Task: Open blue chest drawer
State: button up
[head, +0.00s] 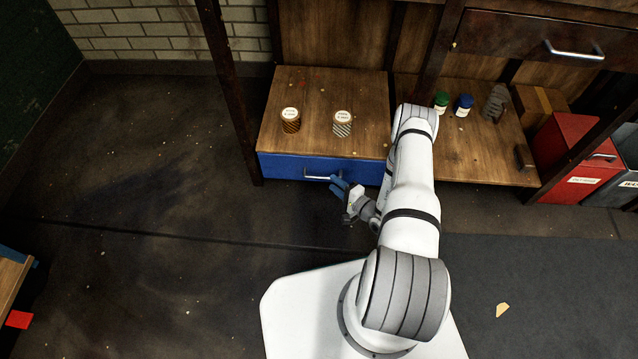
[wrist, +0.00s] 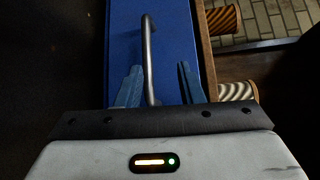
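The blue chest drawer (head: 280,166) is set under the wooden shelf, and its front looks flush with the shelf edge. Its metal bar handle (head: 317,178) shows in the head view. My gripper (head: 338,186) is at the right end of the handle. In the wrist view the blue drawer front (wrist: 178,40) fills the middle and the handle (wrist: 149,55) runs between my two blue fingers. The fingers of my gripper (wrist: 158,85) are spread, with gaps on both sides of the handle. Whether the fingertips touch the drawer front is hard to tell.
Two striped spools (head: 290,120) (head: 342,123) stand on the wooden shelf (head: 330,85). Green (head: 441,101) and blue (head: 463,105) jars stand farther right. A red cabinet (head: 570,150) is at the right. The dark floor (head: 150,180) left of my base is mostly clear.

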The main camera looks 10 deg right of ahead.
aim_at(324, 177)
jog(key=shift+h, duration=0.3)
jog(key=w+a+f+b, duration=0.2)
jog(key=w, duration=0.3)
jog(key=shift+w+a+f+b, duration=0.1)
jog(key=shift+a+f+b, duration=0.3)
jog(key=shift+w+a, duration=0.2)
jog(key=shift+w, duration=0.3)
jog(key=shift+r, duration=0.1)
grip_shut()
